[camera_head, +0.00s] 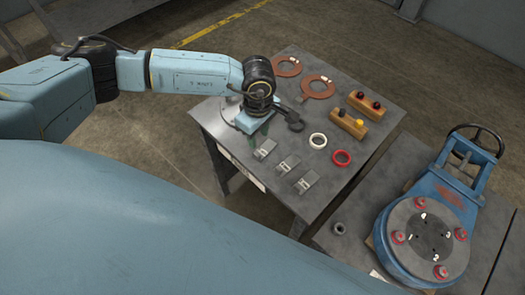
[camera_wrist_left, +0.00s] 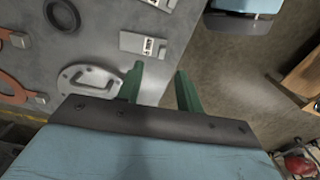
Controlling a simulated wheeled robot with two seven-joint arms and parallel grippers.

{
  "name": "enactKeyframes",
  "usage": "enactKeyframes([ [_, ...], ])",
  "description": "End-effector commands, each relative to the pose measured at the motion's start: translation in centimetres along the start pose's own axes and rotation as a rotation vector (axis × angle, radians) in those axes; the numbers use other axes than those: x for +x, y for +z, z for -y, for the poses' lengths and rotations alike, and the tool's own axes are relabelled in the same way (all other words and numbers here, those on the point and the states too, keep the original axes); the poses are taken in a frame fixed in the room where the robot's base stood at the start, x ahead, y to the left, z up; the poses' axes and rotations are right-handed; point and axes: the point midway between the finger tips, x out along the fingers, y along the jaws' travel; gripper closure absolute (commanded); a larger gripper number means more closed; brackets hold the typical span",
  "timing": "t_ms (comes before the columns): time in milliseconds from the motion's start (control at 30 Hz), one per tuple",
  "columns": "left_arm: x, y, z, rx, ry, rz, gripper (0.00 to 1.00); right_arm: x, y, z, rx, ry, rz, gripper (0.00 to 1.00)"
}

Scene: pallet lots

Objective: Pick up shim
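Three grey slotted metal plates, which look like the shims, lie in a row near the table's front edge: the left one (camera_head: 265,149), the middle one (camera_head: 288,164) and the right one (camera_head: 307,181). In the left wrist view one shim (camera_wrist_left: 143,43) lies just beyond the fingertips, with another (camera_wrist_left: 160,4) at the top edge. My left gripper (camera_wrist_left: 158,80) is open, with its two green fingers apart and nothing between them. My right gripper is not in view.
A round plate with a handle (camera_wrist_left: 90,82) lies beside the left gripper. Black (camera_head: 295,123), white (camera_head: 318,141) and red (camera_head: 341,158) rings lie behind the shims. Copper rings (camera_head: 317,87) and wooden blocks (camera_head: 366,106) stand farther back. A blue fixture (camera_head: 462,190) is at right.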

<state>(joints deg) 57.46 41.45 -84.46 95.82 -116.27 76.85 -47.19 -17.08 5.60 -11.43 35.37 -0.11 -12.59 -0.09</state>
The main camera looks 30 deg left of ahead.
Motion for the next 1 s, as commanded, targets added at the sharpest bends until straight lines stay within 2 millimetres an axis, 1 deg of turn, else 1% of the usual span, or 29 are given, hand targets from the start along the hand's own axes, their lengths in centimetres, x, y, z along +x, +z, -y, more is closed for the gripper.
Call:
enactKeyframes([
  [33, 1.1, 0.0, 0.1, 0.000, -0.003, 0.000, 0.64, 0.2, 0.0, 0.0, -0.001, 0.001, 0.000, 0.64],
  [100, 2.2, 0.1, 0.0, -0.001, -0.001, 0.001, 0.64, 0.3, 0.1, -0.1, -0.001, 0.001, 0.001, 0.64],
  [200, 3.1, 0.1, 0.0, -0.002, -0.001, 0.002, 0.64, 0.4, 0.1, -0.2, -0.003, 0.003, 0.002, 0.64],
  [367, 4.1, -0.1, 0.1, -0.001, -0.001, 0.002, 0.64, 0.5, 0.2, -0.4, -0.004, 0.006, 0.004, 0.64],
  [533, 6.7, -0.8, 0.5, -0.002, -0.002, 0.002, 0.64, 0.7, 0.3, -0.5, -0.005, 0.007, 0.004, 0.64],
  [633, 8.0, -0.8, 0.5, -0.001, 0.000, 0.003, 0.64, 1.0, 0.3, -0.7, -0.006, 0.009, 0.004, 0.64],
  [767, 8.7, -0.8, 0.5, -0.002, 0.000, 0.003, 0.64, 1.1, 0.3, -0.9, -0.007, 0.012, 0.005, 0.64],
  [967, 8.6, -0.8, 0.4, -0.002, 0.001, 0.003, 0.64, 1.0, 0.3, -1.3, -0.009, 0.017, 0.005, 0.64],
  [1000, 8.6, -0.8, 0.4, -0.002, 0.001, 0.003, 0.69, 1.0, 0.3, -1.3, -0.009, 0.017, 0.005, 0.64],
])
